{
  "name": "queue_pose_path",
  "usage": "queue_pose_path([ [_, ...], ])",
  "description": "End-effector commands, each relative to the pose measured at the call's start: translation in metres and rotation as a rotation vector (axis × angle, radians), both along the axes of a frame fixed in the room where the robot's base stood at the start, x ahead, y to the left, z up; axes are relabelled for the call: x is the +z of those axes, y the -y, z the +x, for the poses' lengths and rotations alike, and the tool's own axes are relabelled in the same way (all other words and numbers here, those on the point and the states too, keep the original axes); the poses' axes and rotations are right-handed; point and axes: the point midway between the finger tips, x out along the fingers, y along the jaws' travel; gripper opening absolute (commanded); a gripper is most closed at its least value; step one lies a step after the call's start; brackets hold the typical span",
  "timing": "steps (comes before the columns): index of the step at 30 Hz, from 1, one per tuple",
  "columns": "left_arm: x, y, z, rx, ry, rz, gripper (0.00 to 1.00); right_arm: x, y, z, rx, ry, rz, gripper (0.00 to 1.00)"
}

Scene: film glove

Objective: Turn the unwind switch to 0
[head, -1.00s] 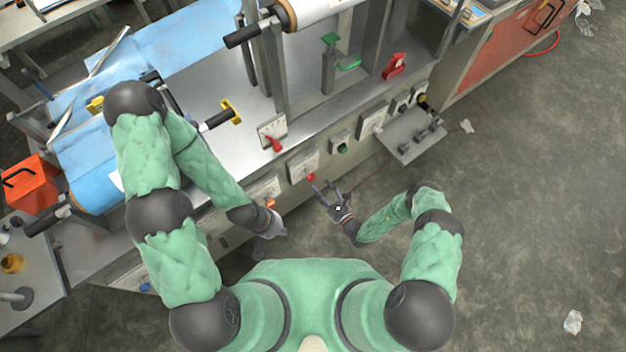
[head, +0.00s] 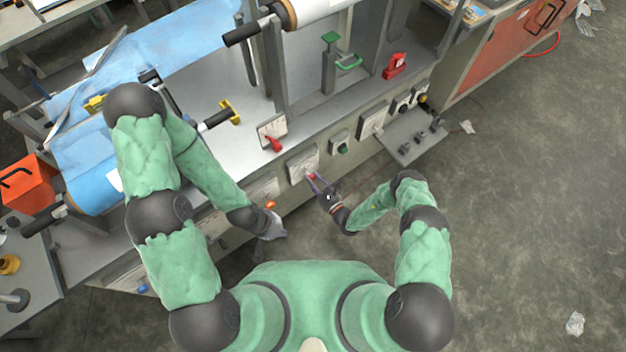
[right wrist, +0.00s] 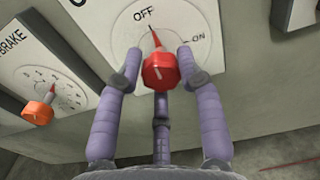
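A red knob (right wrist: 160,70) with a thin red pointer sits on a white dial plate (right wrist: 118,35) marked OFF and ON. Its pointer is toward OFF. The plate's title is cut off, and I cannot read "unwind" or a 0. In the head view the dial plate (head: 301,162) is on the machine's front panel. My right gripper (head: 313,182) is at this knob. In the right wrist view its fingers (right wrist: 158,72) are spread around the knob, with small gaps at the sides. My left gripper (head: 276,234) hangs low by the panel; its fingers are unclear.
A dial marked BRAKE with an orange knob (right wrist: 38,112) is left of the red one. A gauge plate with a red handle (head: 273,143) is above it on the machine. The floor (head: 530,180) at right is mostly clear.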

Motion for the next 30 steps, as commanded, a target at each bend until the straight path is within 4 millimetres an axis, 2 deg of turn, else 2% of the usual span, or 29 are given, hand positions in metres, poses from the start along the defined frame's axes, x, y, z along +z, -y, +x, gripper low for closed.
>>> queue_pose_path([
  [19, 0.0006, 0.0, 0.0, 0.0, 0.0, 0.0, 0.0, 0.0024, 0.0002, 0.0016, 0.001, 0.048, -0.055, 0.04],
  [20, 0.0006, 0.0, 0.0, 0.0, 0.0, 0.0, 0.0, 0.0025, 0.0003, 0.0017, 0.001, 0.048, -0.055, 0.43],
  [21, 0.0006, 0.0, 0.0, 0.0, 0.0, 0.0, 0.0, 0.0024, 0.0003, 0.0017, 0.001, 0.048, -0.055, 0.54],
  [22, 0.0006, 0.0, 0.0, 0.0, 0.0, 0.0, 0.0, 0.0023, 0.0003, 0.0017, 0.001, 0.048, -0.055, 0.6],
  [30, 0.0004, 0.0, 0.0, 0.0, 0.0, 0.0, 0.0, 0.0013, 0.0002, 0.0009, 0.001, 0.045, -0.055, 0.6],
])
